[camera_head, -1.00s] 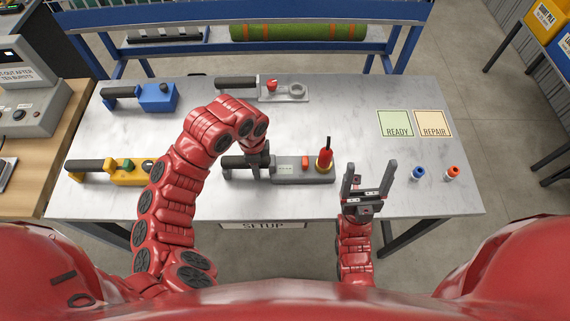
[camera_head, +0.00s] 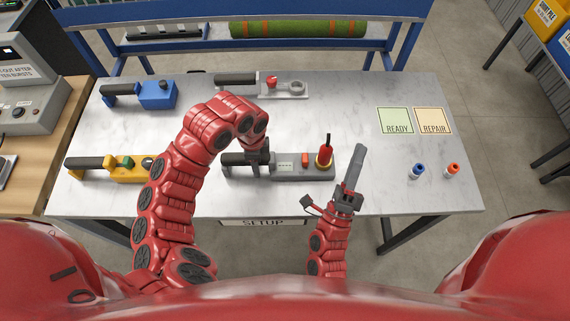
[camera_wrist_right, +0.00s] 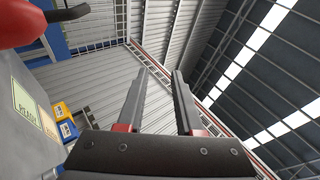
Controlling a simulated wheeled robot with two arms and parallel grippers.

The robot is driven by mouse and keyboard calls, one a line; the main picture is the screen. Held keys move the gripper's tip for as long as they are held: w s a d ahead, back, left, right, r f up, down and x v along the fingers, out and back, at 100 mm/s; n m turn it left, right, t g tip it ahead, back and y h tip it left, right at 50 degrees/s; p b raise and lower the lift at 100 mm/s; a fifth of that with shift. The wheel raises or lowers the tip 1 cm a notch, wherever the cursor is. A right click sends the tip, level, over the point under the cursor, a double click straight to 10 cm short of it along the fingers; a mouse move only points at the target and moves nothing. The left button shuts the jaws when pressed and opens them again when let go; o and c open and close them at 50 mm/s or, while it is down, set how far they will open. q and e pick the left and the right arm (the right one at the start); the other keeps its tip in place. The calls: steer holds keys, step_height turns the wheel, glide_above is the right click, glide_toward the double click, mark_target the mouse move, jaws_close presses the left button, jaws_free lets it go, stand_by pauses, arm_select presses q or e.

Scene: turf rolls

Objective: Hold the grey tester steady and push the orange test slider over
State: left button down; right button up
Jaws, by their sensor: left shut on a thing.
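The grey tester (camera_head: 290,172) lies on the table's front half in the head view, with a black handle (camera_head: 233,159) at its left end. The small orange test slider (camera_head: 305,160) stands on its top. Just right of the slider is a red piece with a yellow base and black stem (camera_head: 325,153). My left gripper (camera_head: 259,158) is shut on the tester near its handle, partly hidden by its own wrist. My right gripper (camera_head: 356,158) is to the right of the tester, apart from it, seen edge-on. In the right wrist view its fingers (camera_wrist_right: 160,73) are apart with nothing between them.
A blue device (camera_head: 157,95), a yellow device (camera_head: 125,169) and a light grey device (camera_head: 283,89) lie around the tester. Green READY (camera_head: 395,121) and cream REPAIR (camera_head: 433,121) cards lie at right, above blue (camera_head: 417,171) and orange-capped (camera_head: 452,170) cylinders. The middle right is clear.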

steer(key=w+a+f+m+g+y, duration=0.1)
steer(key=a+f+m+g+y, duration=0.3)
steer(key=f, duration=0.3)
steer(key=m+g+y, duration=0.2)
steer(key=m+y, duration=0.4)
steer(key=m, duration=0.2)
glide_toward(305, 153)
steer(key=shift+f, duration=0.25)
steer(key=shift+w+a, duration=0.1)
steer(key=w, duration=1.1)
steer(key=shift+w, duration=0.3)
jaws_close()
steer(key=shift+f, duration=0.1)
